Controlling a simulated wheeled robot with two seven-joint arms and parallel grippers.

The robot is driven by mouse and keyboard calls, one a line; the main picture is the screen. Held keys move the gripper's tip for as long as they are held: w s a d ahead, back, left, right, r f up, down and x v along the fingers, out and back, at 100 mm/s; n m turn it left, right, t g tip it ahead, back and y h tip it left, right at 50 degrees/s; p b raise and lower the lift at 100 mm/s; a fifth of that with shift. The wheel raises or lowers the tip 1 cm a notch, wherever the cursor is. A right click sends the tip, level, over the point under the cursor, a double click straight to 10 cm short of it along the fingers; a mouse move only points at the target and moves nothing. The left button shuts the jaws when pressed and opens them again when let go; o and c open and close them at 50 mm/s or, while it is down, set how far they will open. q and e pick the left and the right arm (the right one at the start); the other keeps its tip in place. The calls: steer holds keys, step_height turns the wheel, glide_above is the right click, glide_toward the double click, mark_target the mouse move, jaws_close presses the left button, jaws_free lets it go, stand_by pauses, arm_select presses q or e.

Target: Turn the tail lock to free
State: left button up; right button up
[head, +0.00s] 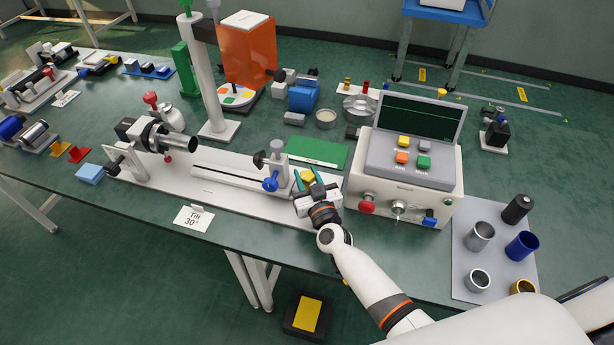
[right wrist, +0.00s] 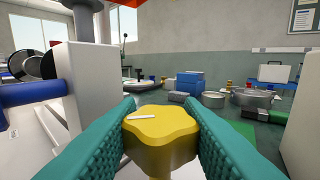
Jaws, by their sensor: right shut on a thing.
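The tail lock appears to be the yellow lobed knob (head: 307,176) at the right end of the long white base (head: 215,181). In the right wrist view the knob (right wrist: 162,135) shows a short white line on its upper left. My right gripper (head: 308,184) has its teal fingers on both sides of the knob and is shut on it. The fingers (right wrist: 160,128) hide the knob's sides. A pale block (right wrist: 85,85) with a blue handle (right wrist: 30,93) stands left of the knob. My left gripper is in neither view.
A control box (head: 408,180) with buttons and a screen stands close to the right of my gripper. A green mat (head: 318,153) lies behind it. A card reading "Tilt 30°" (head: 194,217) stands at the table's front edge. A grey tray (head: 467,255) holds several cups.

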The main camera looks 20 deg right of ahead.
mark_target(307, 175)
steer(key=n+y+b, duration=0.2)
steer(key=y, duration=0.1)
steer(key=shift+d+f+b, duration=0.1)
steer(key=shift+f+b, duration=0.05)
steer(key=shift+b, duration=0.15)
steer(key=shift+n+g+y+b, duration=0.3)
steer(key=shift+n+y+b, duration=0.1)
steer(key=shift+y+b, duration=0.15)
steer(key=shift+r, duration=0.2)
steer(key=o, duration=1)
steer(key=shift+c, duration=0.2)
step_height(307, 175, up, 9)
steer(key=p, duration=0.3)
steer(key=shift+r, duration=0.5)
steer(key=shift+o, duration=0.2)
